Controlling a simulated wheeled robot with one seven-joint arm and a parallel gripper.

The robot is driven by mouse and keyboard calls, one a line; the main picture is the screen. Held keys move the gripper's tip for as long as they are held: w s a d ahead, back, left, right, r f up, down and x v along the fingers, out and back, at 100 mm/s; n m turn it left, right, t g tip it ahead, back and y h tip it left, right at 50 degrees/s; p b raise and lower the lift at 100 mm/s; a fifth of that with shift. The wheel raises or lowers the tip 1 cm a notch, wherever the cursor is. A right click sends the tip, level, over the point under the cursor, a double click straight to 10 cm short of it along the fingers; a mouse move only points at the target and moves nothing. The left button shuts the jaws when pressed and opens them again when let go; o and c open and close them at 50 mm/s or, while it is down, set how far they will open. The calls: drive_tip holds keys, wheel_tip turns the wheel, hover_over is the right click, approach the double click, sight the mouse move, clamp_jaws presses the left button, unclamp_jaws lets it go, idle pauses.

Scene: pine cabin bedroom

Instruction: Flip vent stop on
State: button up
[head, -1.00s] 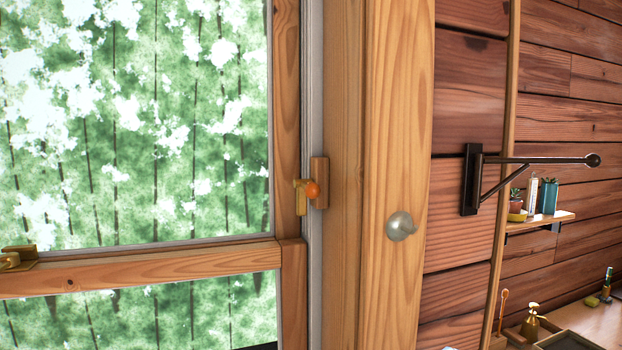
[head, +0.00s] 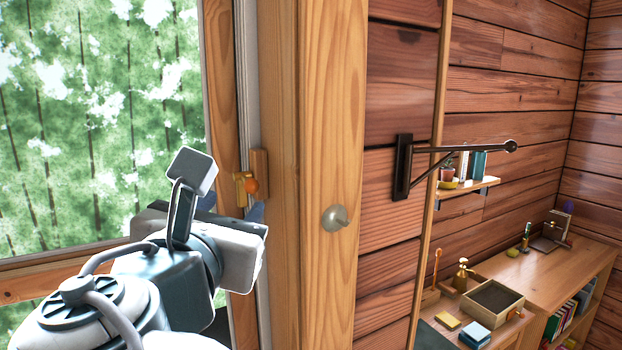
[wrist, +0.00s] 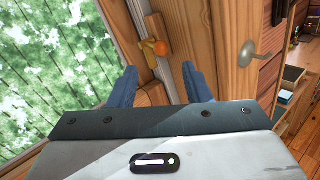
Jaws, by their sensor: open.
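The vent stop (head: 248,187) is a small brass piece with an orange knob on a wooden block, fixed at the edge of the window frame. It also shows in the wrist view (wrist: 157,46), beyond my fingertips and near the middle. My gripper (wrist: 160,80) is open and empty, its two blue fingers apart, pointing toward the window frame just short of the stop. In the head view my arm comes in from the lower left, and its wrist is left of and below the stop. The fingers are mostly hidden there behind the wrist.
A black bracket (head: 403,167) with a rod juts from the wall. A shelf (head: 484,187) and a desk (head: 573,262) with small items stand further right.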

sight(248, 189)
drive_tip(key=w+p, duration=0.1)
drive_tip(key=w, duration=0.7)
drive_tip(key=shift+d+p, duration=0.15)
drive_tip(key=shift+p, duration=0.25)
drive_tip(key=c, duration=0.9)
